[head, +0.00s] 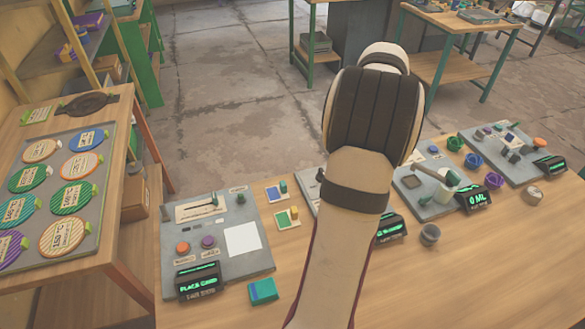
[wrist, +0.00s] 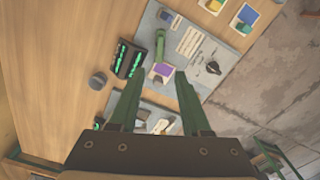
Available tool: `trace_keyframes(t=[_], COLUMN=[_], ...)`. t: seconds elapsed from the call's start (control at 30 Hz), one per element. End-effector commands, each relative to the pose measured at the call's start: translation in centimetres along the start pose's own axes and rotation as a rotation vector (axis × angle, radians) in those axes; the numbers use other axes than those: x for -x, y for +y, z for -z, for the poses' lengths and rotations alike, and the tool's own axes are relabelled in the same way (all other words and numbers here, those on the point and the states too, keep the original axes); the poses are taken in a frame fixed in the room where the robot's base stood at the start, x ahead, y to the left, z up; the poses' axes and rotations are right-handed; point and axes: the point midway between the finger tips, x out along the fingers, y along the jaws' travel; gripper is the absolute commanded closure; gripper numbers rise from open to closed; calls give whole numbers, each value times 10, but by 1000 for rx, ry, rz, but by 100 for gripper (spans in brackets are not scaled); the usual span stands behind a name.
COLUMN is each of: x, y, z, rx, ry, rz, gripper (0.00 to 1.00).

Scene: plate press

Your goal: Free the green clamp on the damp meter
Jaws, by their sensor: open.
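In the wrist view, a green clamp (wrist: 160,45) stands on a grey panel (wrist: 231,52), which appears to be the damp meter. A purple-faced square (wrist: 163,71) lies just below the clamp in the picture. A black display (wrist: 128,58) with green lettering stands at the panel's left edge. My gripper (wrist: 160,75) is open, its two green fingers apart. In the picture its tips flank the purple square, with the clamp just beyond; I cannot tell the height gap. In the head view my arm hides the gripper, the clamp and most of this panel.
A black dial (wrist: 212,67) sits on the panel right of the clamp. Another panel (head: 262,256) lies left of my arm, with a teal block (head: 263,291) in front. Bare wood is free at the front right.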

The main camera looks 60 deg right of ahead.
Motion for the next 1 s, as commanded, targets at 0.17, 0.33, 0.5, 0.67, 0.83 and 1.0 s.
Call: trace_keyframes(t=[0.17, 0.33, 0.5, 0.67, 0.83, 1.0], x=[-11, -57, -109, -141, -156, -158], y=[0, 0, 0, 0, 0, 0], z=[0, -1, -2, -1, -1, 0], rx=[0, 1, 1, 1, 1, 2], ry=[-1, -5, -5, -1, 0, 2], rz=[-2, -3, -3, -1, 0, 0], gripper=[52, 52, 52, 52, 52, 52])
